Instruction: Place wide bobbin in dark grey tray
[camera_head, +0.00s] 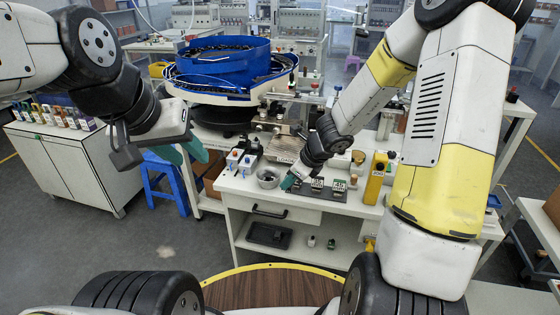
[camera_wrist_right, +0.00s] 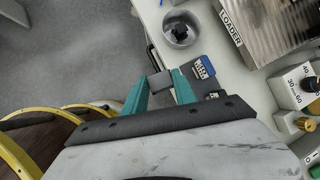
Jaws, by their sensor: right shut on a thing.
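My right gripper (camera_wrist_right: 160,88) is shut on a small dark grey block-like piece (camera_wrist_right: 160,84), which seems to be the wide bobbin, held between its teal fingertips. In the head view this gripper (camera_head: 289,183) is over the front of the white workbench, just right of the metal bowl, and hides the piece. A dark grey tray (camera_head: 327,194) with numbered tags lies on the bench beside the gripper. Another dark grey tray (camera_head: 262,239) is on the shelf below. My left gripper (camera_head: 187,156) is open and empty, left of the bench.
The metal bowl (camera_wrist_right: 181,30) holds something dark. A blue tagged block (camera_wrist_right: 202,68) is close to the right fingertip. A loader plate (camera_wrist_right: 265,25) and knobs stand behind. A yellow control box (camera_head: 376,178) stands right.

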